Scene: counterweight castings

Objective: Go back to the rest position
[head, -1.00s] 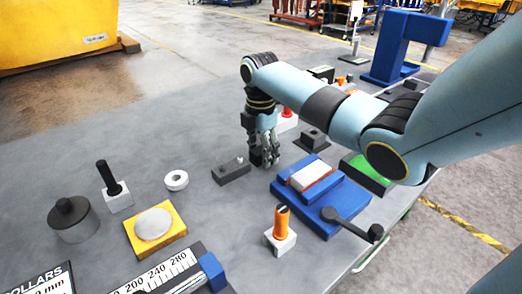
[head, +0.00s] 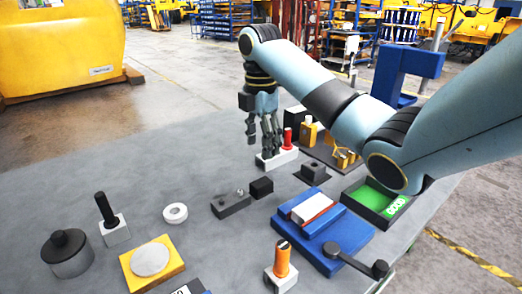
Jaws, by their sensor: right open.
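My right gripper (head: 264,145) hangs fingers down above the far middle of the table, open and empty. Its arm reaches in from the right. A small black cube (head: 262,187) stands below and in front of it on the table, apart from the fingers. The cube is beside a dark grey block with small pins (head: 231,204). My left gripper is not in view.
Behind the fingers stands a white base with a red handle (head: 278,158). A blue vise (head: 330,245) and green tray (head: 384,203) are at right. A white ring (head: 175,213), yellow block (head: 172,271) and dark weight (head: 67,254) are at left. The far-left tabletop is clear.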

